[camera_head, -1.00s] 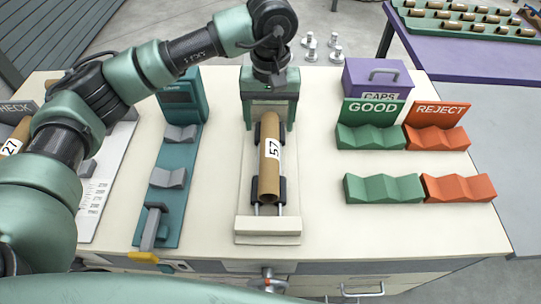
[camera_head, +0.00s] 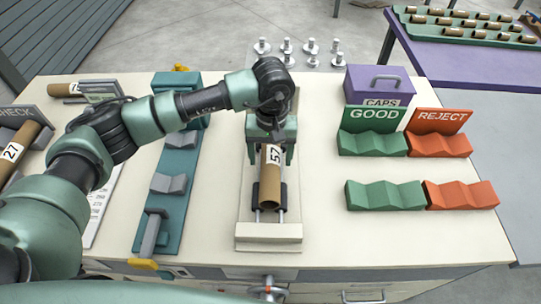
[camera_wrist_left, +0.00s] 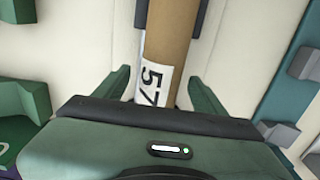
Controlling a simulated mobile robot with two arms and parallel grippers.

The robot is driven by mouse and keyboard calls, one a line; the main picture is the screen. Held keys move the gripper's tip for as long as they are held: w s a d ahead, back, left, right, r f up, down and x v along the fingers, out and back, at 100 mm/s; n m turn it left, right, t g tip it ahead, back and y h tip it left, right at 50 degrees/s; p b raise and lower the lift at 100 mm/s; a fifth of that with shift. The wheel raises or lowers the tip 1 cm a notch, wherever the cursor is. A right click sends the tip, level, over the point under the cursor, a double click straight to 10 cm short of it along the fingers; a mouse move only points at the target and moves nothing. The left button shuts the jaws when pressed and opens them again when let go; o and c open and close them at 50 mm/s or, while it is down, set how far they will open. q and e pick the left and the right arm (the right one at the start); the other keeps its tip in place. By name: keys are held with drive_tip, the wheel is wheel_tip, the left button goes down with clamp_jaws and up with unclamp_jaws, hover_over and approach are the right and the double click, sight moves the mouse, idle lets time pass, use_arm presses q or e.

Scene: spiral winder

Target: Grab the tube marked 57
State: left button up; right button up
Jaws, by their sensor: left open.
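The brown cardboard tube marked 57 (camera_head: 270,185) lies lengthwise on a fixture with dark supports (camera_head: 283,193) in the middle of the table. Its white label shows 57, and its far part is hidden under my gripper. My left gripper (camera_head: 270,150) is over the tube's far part, pointing down and open. In the left wrist view, the tube (camera_wrist_left: 168,45) runs between the two green fingers (camera_wrist_left: 158,92), with a gap on each side. The label is near the palm. I cannot tell how far the fingertips are above the fixture. My right gripper is not in view.
A teal stand with grey cradles (camera_head: 170,184) is to the left. The tube marked 27 (camera_head: 22,150) rests at the far left. Green GOOD cradles (camera_head: 372,143) and orange REJECT cradles (camera_head: 440,145) are to the right. A purple CAPS box (camera_head: 378,84) stands behind them.

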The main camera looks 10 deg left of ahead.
use_arm(q)
drive_tip(key=c, duration=1.5)
